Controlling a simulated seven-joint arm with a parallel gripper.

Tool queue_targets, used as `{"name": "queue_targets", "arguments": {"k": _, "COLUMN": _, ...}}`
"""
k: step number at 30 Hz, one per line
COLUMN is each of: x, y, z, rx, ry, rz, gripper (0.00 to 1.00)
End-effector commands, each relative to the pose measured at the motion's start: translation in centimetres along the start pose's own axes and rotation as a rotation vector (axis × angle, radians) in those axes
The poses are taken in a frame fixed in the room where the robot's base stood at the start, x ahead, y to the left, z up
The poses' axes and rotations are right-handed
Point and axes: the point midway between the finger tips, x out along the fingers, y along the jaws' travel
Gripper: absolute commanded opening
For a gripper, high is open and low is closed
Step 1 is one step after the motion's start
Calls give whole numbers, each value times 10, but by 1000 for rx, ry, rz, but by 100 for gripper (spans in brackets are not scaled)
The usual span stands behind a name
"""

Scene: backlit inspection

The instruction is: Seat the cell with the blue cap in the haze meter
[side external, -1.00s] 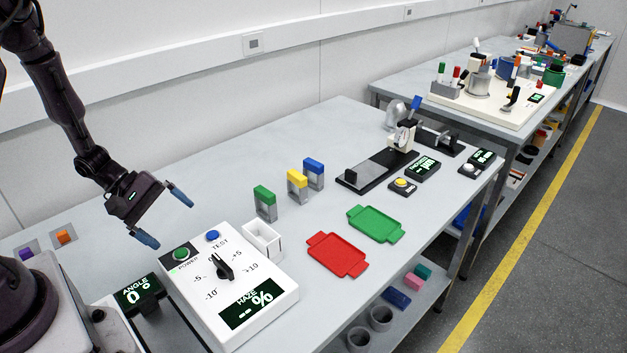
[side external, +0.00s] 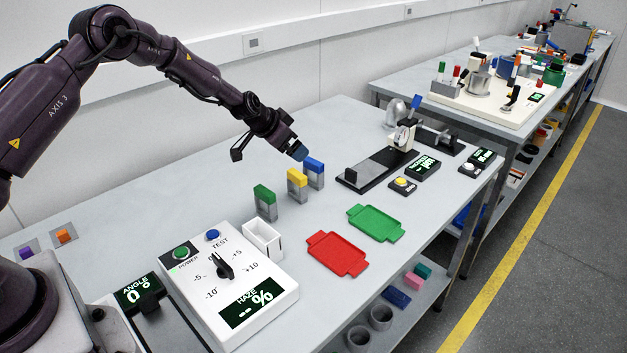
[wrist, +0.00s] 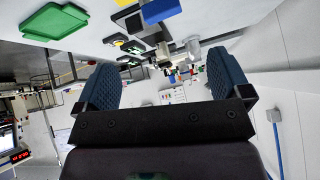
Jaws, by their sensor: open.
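The cell with the blue cap (side external: 315,166) stands upright on the table, at the back end of a row of three cells. It also shows near the top edge of the wrist view (wrist: 160,10), ahead of the fingers. My gripper (side external: 299,151) is open and empty, just left of and slightly above the blue cap in the side view. I cannot tell whether a finger touches the cap. In the wrist view my gripper (wrist: 162,88) has its two blue fingers wide apart with nothing between them. The white haze meter (side external: 205,302) has an open white slot box (side external: 277,240) at its side.
The cells with the yellow cap (side external: 297,177) and green cap (side external: 264,194) stand close by. A red tray (side external: 337,254) and a green tray (side external: 376,223) lie in front. A black rail fixture (side external: 375,172) stands to the right. The table behind the cells is clear.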

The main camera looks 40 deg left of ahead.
Motion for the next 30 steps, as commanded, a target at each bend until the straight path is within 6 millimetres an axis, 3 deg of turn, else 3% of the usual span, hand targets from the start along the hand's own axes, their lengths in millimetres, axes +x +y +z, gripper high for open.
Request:
{"name": "queue_targets", "arguments": {"k": 12, "x": 62, "y": 0, "z": 0, "rx": 6, "ry": 2, "rz": -2, "gripper": 96}}
{"name": "queue_targets", "arguments": {"k": 23, "x": 80, "y": -1, "z": 0, "rx": 3, "ry": 1, "rz": -2, "gripper": 96}}
{"name": "queue_targets", "arguments": {"k": 30, "x": 104, "y": -2, "z": 2, "rx": 4, "ry": 2, "rz": -2, "gripper": 96}}
